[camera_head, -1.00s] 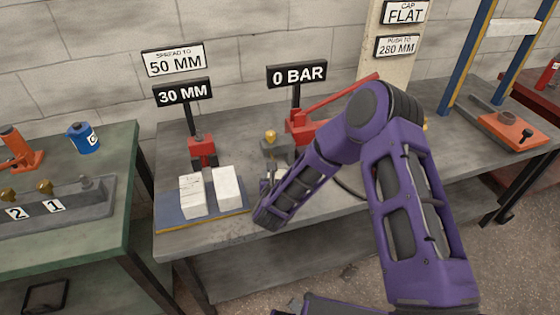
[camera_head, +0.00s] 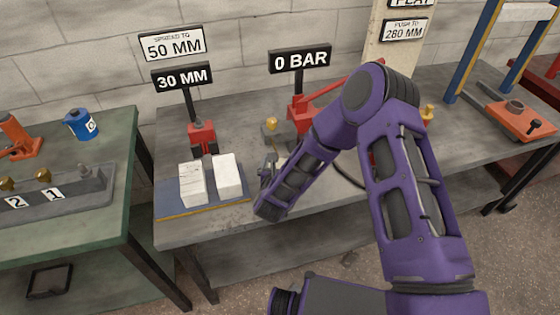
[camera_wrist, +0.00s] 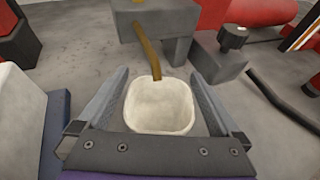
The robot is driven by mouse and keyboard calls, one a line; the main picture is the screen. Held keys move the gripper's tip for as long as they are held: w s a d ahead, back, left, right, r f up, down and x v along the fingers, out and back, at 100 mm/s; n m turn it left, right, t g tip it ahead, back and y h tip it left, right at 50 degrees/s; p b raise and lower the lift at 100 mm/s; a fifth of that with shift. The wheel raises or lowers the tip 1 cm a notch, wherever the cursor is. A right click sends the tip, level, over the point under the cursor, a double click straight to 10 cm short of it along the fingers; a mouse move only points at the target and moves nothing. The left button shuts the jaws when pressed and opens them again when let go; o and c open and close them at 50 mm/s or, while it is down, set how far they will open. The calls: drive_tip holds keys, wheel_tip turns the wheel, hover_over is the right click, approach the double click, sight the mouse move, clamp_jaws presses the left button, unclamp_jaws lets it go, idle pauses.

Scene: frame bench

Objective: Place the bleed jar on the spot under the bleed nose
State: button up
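The bleed jar (camera_wrist: 160,106) is a small white open cup in the wrist view, upright and empty-looking. My gripper (camera_wrist: 160,75) has one grey finger along each side of it and appears shut on it. The bleed nose (camera_wrist: 149,52) is a bent brass tube from a grey block (camera_wrist: 171,18). Its lower end overlaps the jar's far rim in the picture; the height between them is unclear. In the head view the grey block (camera_head: 275,133) with a brass knob stands beyond my gripper (camera_head: 269,178). The spot under the nose is hidden by the jar.
White blocks (camera_head: 192,184) stand on a blue plate (camera_head: 210,208) left of my gripper. A red pump (camera_head: 298,113) stands behind under the 0 BAR sign (camera_head: 300,60). A dark hose (camera_wrist: 281,103) lies right of the jar. Grey bench top (camera_head: 170,129) is clear at back left.

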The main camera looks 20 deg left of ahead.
drive_tip(key=shift+r+p, duration=0.25)
drive_tip(key=shift+p, duration=0.05)
drive_tip(key=v, duration=1.2)
drive_tip(key=shift+f, duration=0.1)
